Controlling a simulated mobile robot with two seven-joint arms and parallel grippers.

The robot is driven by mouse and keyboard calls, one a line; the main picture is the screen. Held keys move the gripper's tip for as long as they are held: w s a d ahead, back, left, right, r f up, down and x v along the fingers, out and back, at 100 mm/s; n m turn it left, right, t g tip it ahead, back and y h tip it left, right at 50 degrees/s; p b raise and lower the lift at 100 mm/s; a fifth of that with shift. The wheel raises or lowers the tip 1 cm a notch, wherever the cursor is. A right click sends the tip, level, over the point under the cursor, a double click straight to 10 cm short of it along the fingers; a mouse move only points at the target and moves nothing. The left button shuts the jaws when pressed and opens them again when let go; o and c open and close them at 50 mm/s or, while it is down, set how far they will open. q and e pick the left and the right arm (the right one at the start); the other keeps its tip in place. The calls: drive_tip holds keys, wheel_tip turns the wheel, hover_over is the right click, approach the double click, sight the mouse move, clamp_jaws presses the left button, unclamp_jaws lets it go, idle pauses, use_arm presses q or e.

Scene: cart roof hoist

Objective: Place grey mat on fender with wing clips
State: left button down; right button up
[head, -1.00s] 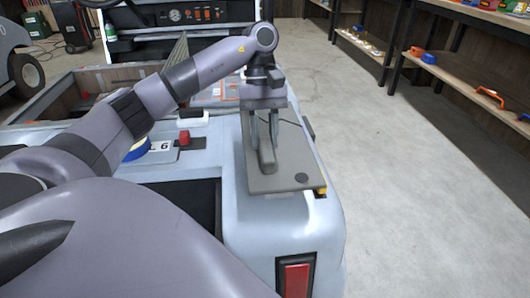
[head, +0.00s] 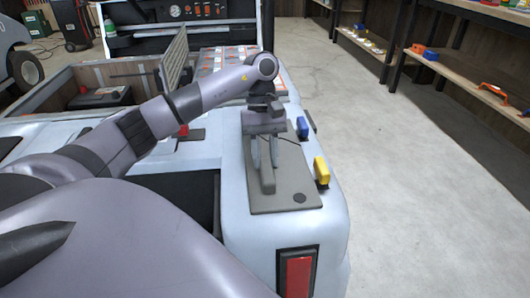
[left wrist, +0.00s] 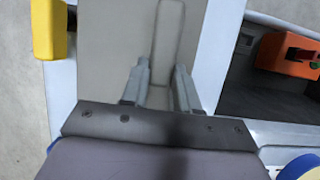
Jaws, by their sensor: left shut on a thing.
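The grey mat (head: 290,185), a flat rectangle with a raised middle rib and a dark round spot, lies on or just above the pale blue fender (head: 250,235); any small gap cannot be told. My left gripper (head: 266,166) is shut on the mat's raised rib; the mat (left wrist: 105,45) and rib also show in the left wrist view. The blue wing clip (head: 303,128) and yellow wing clip (head: 321,172) stand along the mat's right edge. The yellow clip (left wrist: 48,28) also shows in the left wrist view. My right gripper is not in view.
An open cart bed (head: 60,98) with a dark case (head: 100,97) is at the left. A red tail light (head: 298,278) sits on the cart's near end. Shelves (head: 465,80) stand at the right, with clear floor (head: 410,190) between.

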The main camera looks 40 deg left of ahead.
use_arm(q)
drive_tip(key=c, duration=0.8)
unclamp_jaws()
drive_tip(key=shift+c, duration=0.2)
drive_tip(key=shift+r, duration=0.1)
drive_tip(key=p+v, duration=0.1)
drive_tip(key=v, duration=0.3)
drive_tip(key=shift+r+p, duration=0.2)
drive_tip(key=shift+p, duration=0.15)
drive_tip(key=p+v, duration=0.3)
drive_tip(key=v, duration=0.4)
drive_tip(key=shift+r+p, duration=0.25)
drive_tip(key=shift+p, duration=0.15)
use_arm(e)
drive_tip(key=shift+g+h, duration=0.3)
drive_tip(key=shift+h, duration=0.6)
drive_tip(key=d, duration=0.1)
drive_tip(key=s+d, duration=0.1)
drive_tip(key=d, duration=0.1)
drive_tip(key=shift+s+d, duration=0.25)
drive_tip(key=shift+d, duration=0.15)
use_arm(q)
drive_tip(key=shift+w, duration=0.1)
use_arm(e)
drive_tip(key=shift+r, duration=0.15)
